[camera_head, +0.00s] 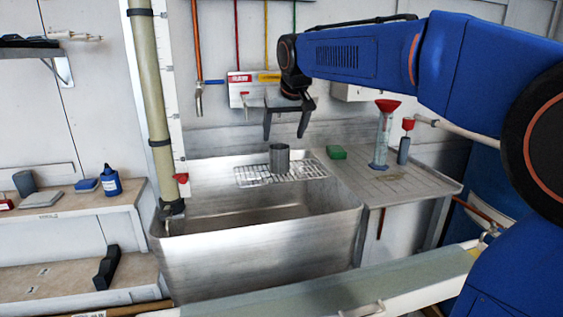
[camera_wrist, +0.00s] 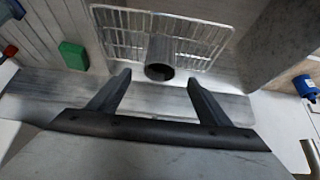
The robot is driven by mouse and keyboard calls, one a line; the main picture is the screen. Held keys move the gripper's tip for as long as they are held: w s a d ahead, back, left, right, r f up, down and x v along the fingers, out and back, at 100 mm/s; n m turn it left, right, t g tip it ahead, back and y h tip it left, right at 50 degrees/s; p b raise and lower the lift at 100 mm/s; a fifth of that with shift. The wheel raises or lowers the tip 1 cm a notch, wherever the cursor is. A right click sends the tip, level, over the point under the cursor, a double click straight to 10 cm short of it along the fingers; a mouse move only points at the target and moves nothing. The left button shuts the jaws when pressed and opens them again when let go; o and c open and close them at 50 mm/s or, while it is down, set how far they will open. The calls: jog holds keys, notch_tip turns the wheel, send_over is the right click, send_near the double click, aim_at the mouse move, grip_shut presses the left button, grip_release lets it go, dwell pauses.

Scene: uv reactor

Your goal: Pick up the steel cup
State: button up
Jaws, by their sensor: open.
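The steel cup (camera_head: 279,157) is a grey cylinder standing upright on a wire rack (camera_head: 255,179) over the sink. In the wrist view the cup (camera_wrist: 160,58) shows its dark round mouth, with the rack (camera_wrist: 118,38) behind it. My gripper (camera_head: 286,138) is open and empty, above the cup in the head view, with its fingers pointing down. In the wrist view my gripper (camera_wrist: 158,80) has its two fingers apart. The cup's mouth lies beyond the fingertips, roughly centred between them. I see no contact between fingers and cup.
The metal sink (camera_head: 262,250) has raised walls around the rack. On the drainboard (camera_head: 410,182) at right stand a green block (camera_head: 336,152), a cylinder with a red funnel (camera_head: 381,140) and a smaller red-topped one (camera_head: 404,148). A thick vertical pipe (camera_head: 150,90) stands at left.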

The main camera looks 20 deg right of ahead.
aim_at(280, 148)
jog(key=x, duration=0.8)
jog(key=shift+f, duration=0.15)
jog(key=shift+w+r+x, duration=0.1)
jog(key=shift+w+x, duration=0.05)
jog(key=shift+x, duration=1.2)
jog(key=shift+w+r+x, duration=0.1)
jog(key=shift+w+x, duration=0.05)
jog(key=shift+x, duration=1.2)
jog(key=c, duration=1.4)
jog(key=shift+r, duration=0.2)
